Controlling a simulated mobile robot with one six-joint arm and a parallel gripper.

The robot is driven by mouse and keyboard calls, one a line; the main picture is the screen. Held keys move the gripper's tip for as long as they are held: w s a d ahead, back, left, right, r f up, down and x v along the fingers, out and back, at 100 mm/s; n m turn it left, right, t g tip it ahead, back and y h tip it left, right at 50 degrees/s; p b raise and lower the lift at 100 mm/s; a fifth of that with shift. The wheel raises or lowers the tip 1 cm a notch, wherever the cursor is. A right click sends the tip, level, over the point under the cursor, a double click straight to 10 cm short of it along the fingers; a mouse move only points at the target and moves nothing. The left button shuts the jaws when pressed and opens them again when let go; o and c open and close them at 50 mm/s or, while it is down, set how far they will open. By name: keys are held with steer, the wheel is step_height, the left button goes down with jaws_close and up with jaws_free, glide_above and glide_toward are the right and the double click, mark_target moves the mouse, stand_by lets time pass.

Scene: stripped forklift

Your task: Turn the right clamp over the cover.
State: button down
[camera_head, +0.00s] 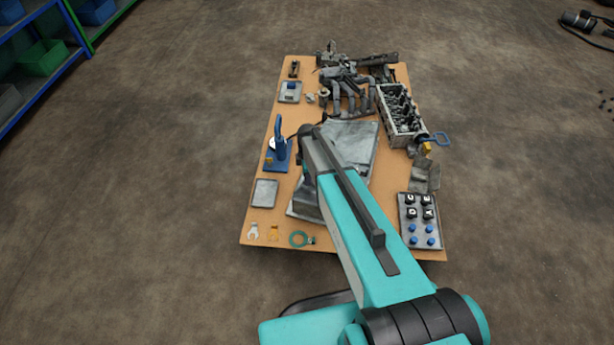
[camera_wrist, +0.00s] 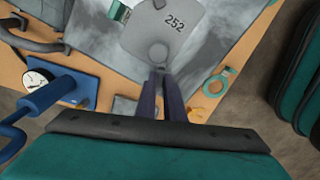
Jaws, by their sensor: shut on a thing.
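In the wrist view, a grey plate marked 252 (camera_wrist: 172,22) narrows to a rounded tab with a round disc. My gripper (camera_wrist: 159,74) has its two dark fingers close together at this tab, shut on the plate's near end; their tips are partly hidden. A larger mottled grey metal sheet (camera_wrist: 97,45) lies under the plate. A small green-and-white piece (camera_wrist: 117,11) sits left of the plate. I cannot tell which part is the right clamp or the cover. In the head view, my arm hides the gripper and part of the grey sheet (camera_head: 352,136).
A wooden board (camera_head: 268,216) carries the parts. A blue stand with a dial (camera_head: 279,152) is at left. A cylinder block (camera_head: 399,109) and a tray of knobs (camera_head: 419,222) are at right.

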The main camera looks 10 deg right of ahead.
steer(key=shift+w+n, duration=0.1)
steer(key=shift+n, duration=0.8)
steer(key=shift+d+p, duration=0.1)
steer(key=shift+p, duration=0.2)
steer(key=c, duration=2.2)
jaws_free()
steer(key=shift+o, duration=0.2)
steer(key=shift+r, duration=0.1)
steer(key=shift+r, duration=0.5)
step_height(320, 180, up, 13)
steer(key=p, duration=0.1)
steer(key=shift+f, duration=0.15)
steer(key=shift+f, duration=0.1)
